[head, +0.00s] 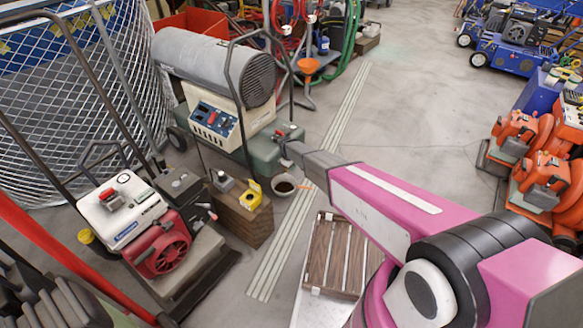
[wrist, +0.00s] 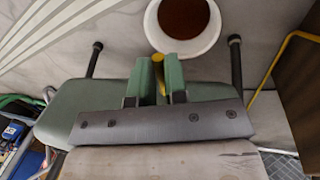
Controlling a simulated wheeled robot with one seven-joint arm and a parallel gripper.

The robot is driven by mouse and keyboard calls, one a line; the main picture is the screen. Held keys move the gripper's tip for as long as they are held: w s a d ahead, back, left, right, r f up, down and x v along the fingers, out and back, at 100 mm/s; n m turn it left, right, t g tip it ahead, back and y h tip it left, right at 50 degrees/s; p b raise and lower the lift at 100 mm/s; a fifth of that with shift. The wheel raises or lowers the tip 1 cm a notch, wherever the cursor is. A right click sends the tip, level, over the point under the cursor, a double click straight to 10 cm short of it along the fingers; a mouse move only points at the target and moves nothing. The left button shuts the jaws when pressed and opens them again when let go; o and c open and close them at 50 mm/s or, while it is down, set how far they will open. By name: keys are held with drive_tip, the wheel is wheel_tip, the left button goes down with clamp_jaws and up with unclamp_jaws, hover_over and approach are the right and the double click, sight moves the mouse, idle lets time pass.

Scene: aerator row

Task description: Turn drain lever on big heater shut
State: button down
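The big heater (head: 215,65) is a grey barrel on a cream control box and a green tank (head: 262,150). The tank also fills the middle of the wrist view (wrist: 75,105). The yellow drain lever (wrist: 158,66) shows in the wrist view between my gripper's two green-faced fingers (wrist: 160,80). The fingers are close together with the lever filling the narrow gap, so my gripper looks shut on it. In the head view my gripper (head: 290,150) is at the tank's right end, and the lever is hidden there.
A white bucket of brown liquid (head: 284,186) stands on the floor beside the tank; it also shows in the wrist view (wrist: 183,28). A wooden box (head: 240,212) and red-and-white machine (head: 135,215) are to the left. A slatted crate (head: 340,255) lies nearer.

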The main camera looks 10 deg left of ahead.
idle(0.3)
drive_tip(key=shift+w+a+n+g+y, duration=0.1)
drive_tip(key=shift+w+n+y, duration=0.55)
drive_tip(key=shift+n, duration=1.8)
drive_tip(key=shift+w+a+n+g+y, duration=0.15)
drive_tip(key=shift+w+n, duration=0.8)
drive_tip(key=shift+n, duration=1.55)
drive_tip(key=shift+w+a+n+g+y, duration=0.1)
drive_tip(key=shift+w+n+y, duration=0.55)
drive_tip(key=shift+n, duration=1.8)
drive_tip(key=shift+w, duration=0.15)
drive_tip(key=c, duration=1.1)
unclamp_jaws()
drive_tip(key=shift+c, duration=0.2)
drive_tip(key=shift+r, duration=0.1)
drive_tip(key=v, duration=1)
drive_tip(key=shift+r, duration=0.35)
